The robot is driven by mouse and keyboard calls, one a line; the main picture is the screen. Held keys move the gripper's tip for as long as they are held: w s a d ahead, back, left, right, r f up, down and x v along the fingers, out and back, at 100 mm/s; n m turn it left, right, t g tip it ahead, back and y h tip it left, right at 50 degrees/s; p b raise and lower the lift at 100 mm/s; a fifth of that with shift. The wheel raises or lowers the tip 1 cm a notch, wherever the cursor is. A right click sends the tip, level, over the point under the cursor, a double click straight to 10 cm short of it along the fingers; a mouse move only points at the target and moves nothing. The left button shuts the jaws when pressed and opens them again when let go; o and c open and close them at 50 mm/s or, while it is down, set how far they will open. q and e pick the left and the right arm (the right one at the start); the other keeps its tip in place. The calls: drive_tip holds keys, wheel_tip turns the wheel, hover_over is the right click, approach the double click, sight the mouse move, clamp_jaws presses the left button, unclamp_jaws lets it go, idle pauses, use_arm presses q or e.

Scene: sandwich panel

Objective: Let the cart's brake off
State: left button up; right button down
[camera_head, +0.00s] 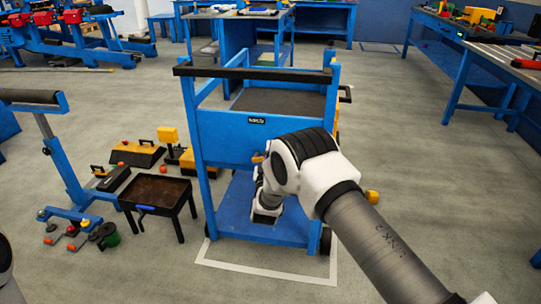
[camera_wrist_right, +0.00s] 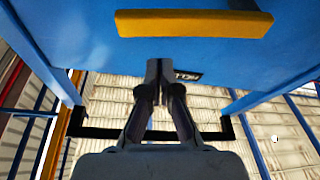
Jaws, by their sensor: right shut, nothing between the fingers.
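The blue cart (camera_head: 228,137) stands in the middle of the head view, with a black handle bar (camera_head: 250,73) along its near top edge. A small yellow piece (camera_head: 257,158) shows at its near panel beside my right arm. In the right wrist view a yellow bar (camera_wrist_right: 194,23) crosses the blue panel. My right gripper (camera_wrist_right: 158,66) is shut and empty, its tips close to the panel below that bar in the picture; contact cannot be told. My left gripper is not in view.
A dark low tray table (camera_head: 157,190) and yellow-black toolboxes (camera_head: 137,153) stand left of the cart. A blue stand (camera_head: 65,165) is farther left. Workbenches (camera_head: 480,60) line the right. White floor tape (camera_head: 265,270) runs around the cart's near end. Floor right of it is mostly clear.

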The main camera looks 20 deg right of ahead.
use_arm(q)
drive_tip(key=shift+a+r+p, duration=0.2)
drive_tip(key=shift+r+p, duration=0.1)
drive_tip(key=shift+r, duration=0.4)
use_arm(e)
drive_tip(key=v, duration=0.9)
drive_tip(key=shift+s+a+r, duration=0.2)
drive_tip(key=shift+s+a, duration=0.15)
